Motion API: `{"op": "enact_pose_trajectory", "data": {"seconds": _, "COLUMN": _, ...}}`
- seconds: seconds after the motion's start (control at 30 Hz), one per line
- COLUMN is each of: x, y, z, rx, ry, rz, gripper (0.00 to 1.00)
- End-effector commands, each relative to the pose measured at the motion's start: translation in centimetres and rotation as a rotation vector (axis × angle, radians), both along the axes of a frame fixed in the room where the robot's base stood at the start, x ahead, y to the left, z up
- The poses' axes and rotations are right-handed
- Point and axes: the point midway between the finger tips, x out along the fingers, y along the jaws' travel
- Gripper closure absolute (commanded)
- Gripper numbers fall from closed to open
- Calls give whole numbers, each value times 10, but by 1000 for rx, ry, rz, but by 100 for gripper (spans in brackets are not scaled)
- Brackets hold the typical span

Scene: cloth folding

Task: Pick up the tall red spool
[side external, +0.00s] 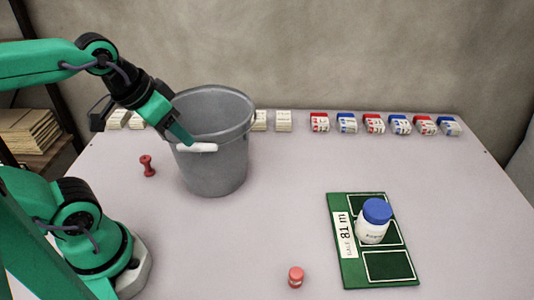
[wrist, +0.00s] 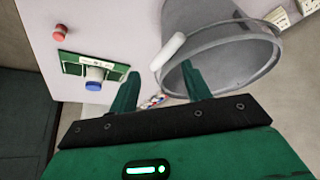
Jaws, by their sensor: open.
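The tall red spool (side external: 147,166), with a narrow waist and wider ends, stands on the table left of the grey bucket. I cannot make it out in the wrist view. My gripper (side external: 186,138) is at the bucket's near rim, above and to the right of the spool in the side view. In the wrist view my gripper (wrist: 160,73) has its fingers apart, with nothing held between them. A shorter red piece (side external: 295,277) stands at the front of the table; it also shows in the wrist view (wrist: 59,33).
The grey bucket (side external: 215,172) has a white handle grip (side external: 197,147) close to my fingers. A green tray (side external: 342,266) holds a blue-capped white bottle (side external: 373,222). Several small boxes (side external: 374,124) line the back edge. The table's middle is clear.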

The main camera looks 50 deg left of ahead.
Motion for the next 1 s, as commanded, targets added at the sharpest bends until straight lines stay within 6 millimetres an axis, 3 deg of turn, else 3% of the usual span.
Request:
{"op": "enact_pose_trajectory", "data": {"seconds": 0.07, "x": 0, "y": 0, "z": 0, "rx": 0, "ry": 0, "rz": 0, "gripper": 50}}
{"op": "enact_pose_trajectory", "data": {"seconds": 0.1, "x": 0, "y": 0, "z": 0, "rx": 0, "ry": 0, "rz": 0, "gripper": 44}}
{"op": "enact_pose_trajectory", "data": {"seconds": 0.47, "x": 0, "y": 0, "z": 3, "rx": 0, "ry": -1, "rz": 0, "gripper": 44}}
{"op": "enact_pose_trajectory", "data": {"seconds": 0.87, "x": 1, "y": 0, "z": 50, "rx": 0, "ry": -4, "rz": 0, "gripper": 44}}
{"op": "enact_pose_trajectory", "data": {"seconds": 1.0, "x": 6, "y": 14, "z": 53, "rx": 4, "ry": 34, "rz": 52, "gripper": 44}}
